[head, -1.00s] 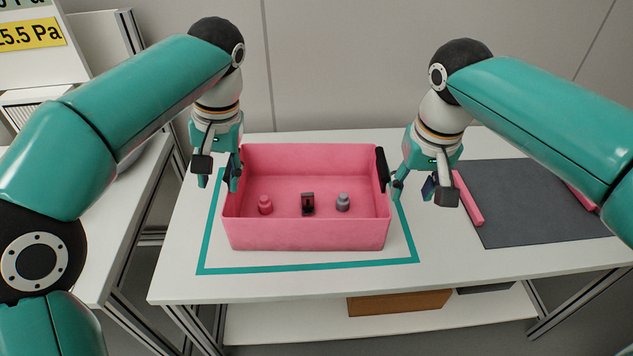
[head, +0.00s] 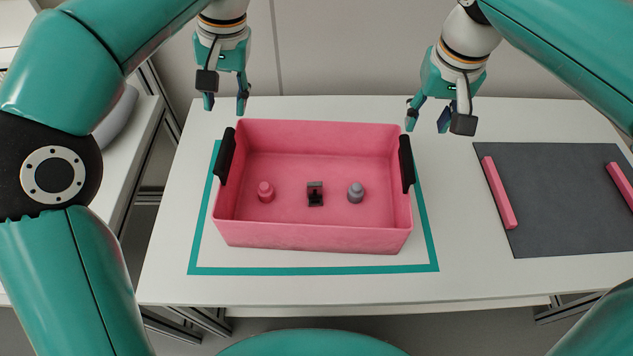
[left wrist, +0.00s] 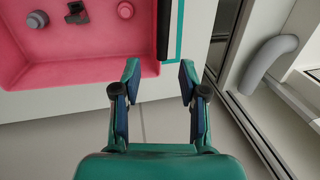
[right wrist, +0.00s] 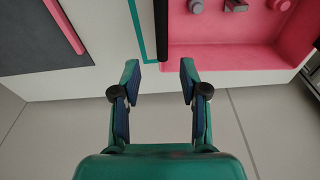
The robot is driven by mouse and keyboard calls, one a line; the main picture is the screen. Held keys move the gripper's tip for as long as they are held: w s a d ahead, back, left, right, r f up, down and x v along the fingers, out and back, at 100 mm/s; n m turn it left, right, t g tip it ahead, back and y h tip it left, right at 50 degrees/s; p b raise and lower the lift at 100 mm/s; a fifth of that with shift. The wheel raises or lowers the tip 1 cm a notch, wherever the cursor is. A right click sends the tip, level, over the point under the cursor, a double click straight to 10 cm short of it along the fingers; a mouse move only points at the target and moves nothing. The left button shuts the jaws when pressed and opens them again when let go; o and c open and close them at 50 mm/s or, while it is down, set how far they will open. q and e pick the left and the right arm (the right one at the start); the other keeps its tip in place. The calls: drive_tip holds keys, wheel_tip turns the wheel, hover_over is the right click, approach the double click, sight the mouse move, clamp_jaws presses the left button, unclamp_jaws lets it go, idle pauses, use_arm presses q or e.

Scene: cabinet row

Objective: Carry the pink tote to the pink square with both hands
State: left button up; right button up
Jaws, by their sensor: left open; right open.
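The pink tote (head: 312,239) sits upright on the white table, inside the teal square outline (head: 312,269). It has a black left handle (head: 226,156) and a black right handle (head: 407,164). My right gripper (head: 428,122) is open and empty, behind the right handle. The wrist views show the left handle (left wrist: 164,30) and right handle (right wrist: 161,30) beyond the open fingers.
A dark grey mat (head: 560,200) lies on the table to the right, with a pink bar (head: 498,193) and another pink bar (head: 621,184) on it. Bare table lies between tote and mat. A wall stands behind. Another white surface is at the left, beyond a gap.

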sight(230, 164)
use_arm(q)
drive_tip(key=a+f, duration=0.1)
drive_tip(key=f, duration=0.4)
drive_tip(key=a+f, duration=0.1)
drive_tip(key=f, duration=0.5)
drive_tip(key=a+f, duration=0.1)
drive_tip(key=f, duration=0.4)
drive_tip(key=shift+a+f, duration=0.15)
drive_tip(key=shift+f, duration=0.15)
use_arm(e)
drive_tip(key=f, duration=0.5)
drive_tip(key=w+f, duration=0.1)
drive_tip(key=f, duration=0.5)
drive_tip(key=w+f, duration=0.1)
drive_tip(key=f, duration=0.4)
drive_tip(key=shift+w+f, duration=0.25)
drive_tip(key=shift+f, duration=0.1)
use_arm(q)
drive_tip(key=shift+c, duration=0.4)
use_arm(e)
drive_tip(key=shift+c, duration=0.4)
use_arm(q)
clamp_jaws()
use_arm(e)
clamp_jaws()
drive_tip(key=shift+r, duration=0.1)
